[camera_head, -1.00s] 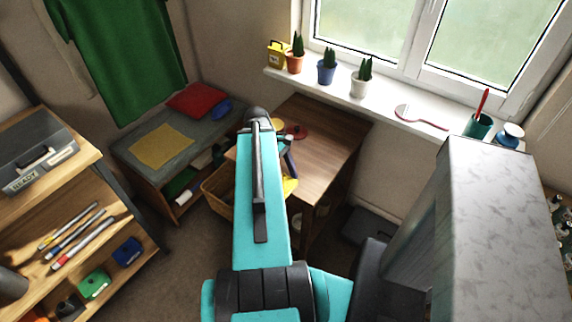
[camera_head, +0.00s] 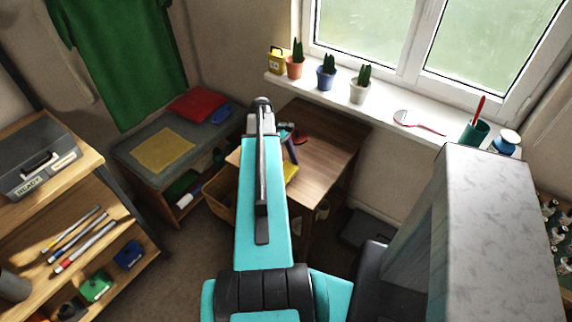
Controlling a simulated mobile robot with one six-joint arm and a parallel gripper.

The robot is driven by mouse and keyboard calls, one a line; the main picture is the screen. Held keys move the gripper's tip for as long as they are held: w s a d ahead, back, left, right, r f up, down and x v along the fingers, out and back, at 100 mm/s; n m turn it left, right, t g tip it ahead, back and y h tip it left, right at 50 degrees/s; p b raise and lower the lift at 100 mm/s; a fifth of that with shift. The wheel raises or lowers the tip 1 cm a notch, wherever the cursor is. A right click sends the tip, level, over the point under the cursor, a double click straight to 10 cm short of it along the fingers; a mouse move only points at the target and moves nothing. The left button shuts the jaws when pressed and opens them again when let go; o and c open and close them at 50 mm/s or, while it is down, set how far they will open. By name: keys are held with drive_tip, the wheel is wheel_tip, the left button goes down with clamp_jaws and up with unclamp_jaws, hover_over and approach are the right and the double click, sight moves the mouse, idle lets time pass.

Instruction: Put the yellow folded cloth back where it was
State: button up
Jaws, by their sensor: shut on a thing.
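My gripper (camera_head: 291,160) hangs over the wooden desk (camera_head: 325,150), mostly hidden behind my teal arm. Below it shows a small piece of yellow (camera_head: 291,173), which looks like the yellow folded cloth. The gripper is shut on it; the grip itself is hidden. A flat yellow square (camera_head: 162,150) lies on the grey top of the low bench (camera_head: 130,150), left of my arm; I cannot tell whether it is cloth or a mat.
A red folded cloth (camera_head: 195,104) and a blue item (camera_head: 221,114) lie at the bench's back. A wicker basket (camera_head: 217,197) stands between bench and desk. Potted cacti (camera_head: 327,75) line the windowsill. A shelf (camera_head: 85,165) with a toolbox (camera_head: 38,152) is at left.

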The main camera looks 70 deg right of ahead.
sight(285, 165)
drive_tip(key=shift+w+d+f+p, duration=0.1)
drive_tip(key=shift+w+d+p, duration=0.2)
drive_tip(key=shift+d, duration=0.65)
drive_tip(key=shift+w+d+f+p, duration=0.15)
drive_tip(key=shift+w+d, duration=0.15)
drive_tip(key=shift+d, duration=0.65)
drive_tip(key=shift+f+p, duration=0.65)
drive_tip(key=shift+f, duration=1.05)
drive_tip(key=shift+f, duration=0.1)
drive_tip(key=o, duration=0.9)
drive_tip(key=shift+o, duration=0.2)
drive_tip(key=shift+r, duration=0.25)
drive_tip(key=b+v, duration=0.3)
drive_tip(key=v, duration=0.8)
drive_tip(key=shift+w+r, duration=0.25)
drive_tip(key=shift+r, duration=0.1)
